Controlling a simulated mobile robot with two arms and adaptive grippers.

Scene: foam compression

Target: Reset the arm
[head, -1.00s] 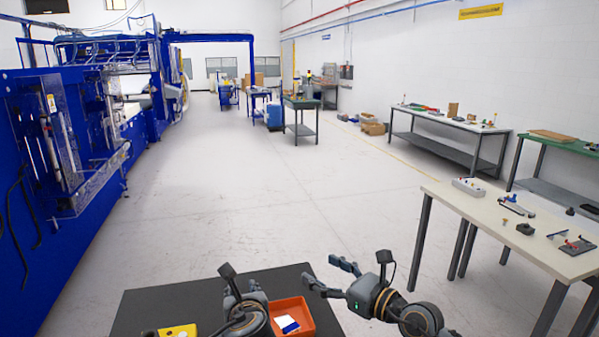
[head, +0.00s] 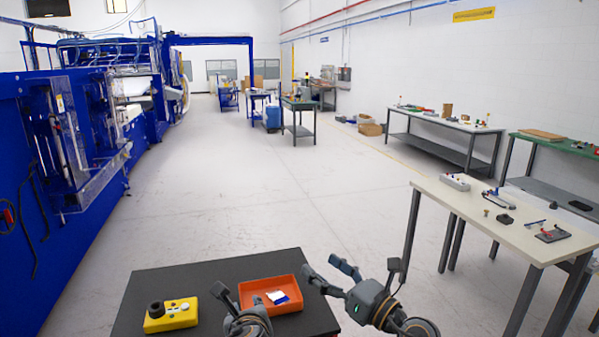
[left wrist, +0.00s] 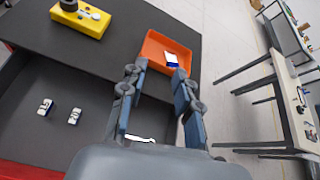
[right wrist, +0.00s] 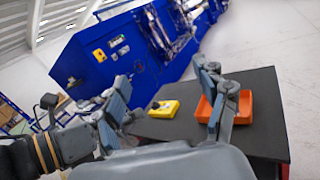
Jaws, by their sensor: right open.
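My left gripper (left wrist: 158,78) is open in the left wrist view, its two fingers apart with nothing between them; beyond them lies the orange tray (left wrist: 181,45). In the head view only part of the left arm shows, low in front of the tray (head: 254,289). My right gripper (head: 331,276) is open and empty, to the right of the tray and above the black table's edge. Its spread fingers also show in the right wrist view (right wrist: 164,92). A white and blue item (head: 277,297) lies in the tray.
A yellow box with a black knob (head: 171,316) sits on the black table (head: 190,279), left of the tray. A white-topped table (head: 470,211) with small parts stands to the right. Blue machinery (head: 80,225) lines the left.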

